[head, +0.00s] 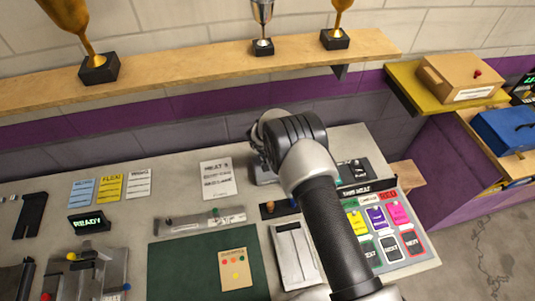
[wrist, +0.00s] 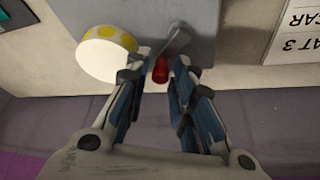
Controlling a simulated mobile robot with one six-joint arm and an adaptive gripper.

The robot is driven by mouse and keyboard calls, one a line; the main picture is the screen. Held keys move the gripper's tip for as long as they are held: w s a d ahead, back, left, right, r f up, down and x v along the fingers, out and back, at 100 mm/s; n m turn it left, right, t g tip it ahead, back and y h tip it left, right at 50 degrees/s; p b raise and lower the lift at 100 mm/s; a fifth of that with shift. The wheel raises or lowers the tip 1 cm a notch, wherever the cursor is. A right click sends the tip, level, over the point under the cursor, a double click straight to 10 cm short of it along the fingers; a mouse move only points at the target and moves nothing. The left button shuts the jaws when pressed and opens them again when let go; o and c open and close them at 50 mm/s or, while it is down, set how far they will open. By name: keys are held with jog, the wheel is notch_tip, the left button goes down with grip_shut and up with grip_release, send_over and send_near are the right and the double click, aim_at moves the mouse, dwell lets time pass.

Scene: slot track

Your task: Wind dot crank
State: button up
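In the wrist view, a grey metal crank arm (wrist: 177,43) ends in a red knob (wrist: 160,71). It is on a grey box (wrist: 196,14). A white drum with yellow dots (wrist: 106,53) sits on the box, left of the crank. My gripper (wrist: 160,76) has one finger on each side of the red knob. The fingers stand apart, with small gaps visible beside the knob, so it looks open. In the head view my arm hides the fingers, the crank and the drum.
A white printed card (wrist: 293,32) lies right of the box in the wrist view. In the head view, a wooden shelf with trophies (head: 190,77) runs above the bench. A green mat (head: 190,272) and a panel of coloured cards (head: 404,250) lie nearer.

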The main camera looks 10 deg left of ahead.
jog(key=shift+c, duration=0.5)
grip_shut()
jog(key=m+b, duration=0.1)
jog(key=m+h+b, duration=0.1)
jog(key=m, duration=0.1)
jog(key=d+m+h+b, duration=0.1)
jog(key=shift+s+f+m+b, duration=0.1)
jog(key=shift+s+m+b, duration=0.2)
jog(key=shift+m, duration=0.1)
jog(key=m+b, duration=0.1)
jog(key=m+g+h+b, duration=0.1)
jog(key=m, duration=0.1)
jog(key=shift+s+d, duration=0.2)
jog(key=shift+s, duration=0.1)
jog(key=shift+s+d+m+g+h+b, duration=0.1)
jog(key=shift+s+m+g+h+b, duration=0.1)
jog(key=shift+m+b, duration=0.45)
jog(key=shift+s+d+m+g+h+b, duration=0.1)
jog(key=shift+m+g+b, duration=0.1)
jog(key=shift+m+b, duration=0.4)
jog(key=shift+m, duration=0.35)
jog(key=shift+o, duration=0.5)
grip_release()
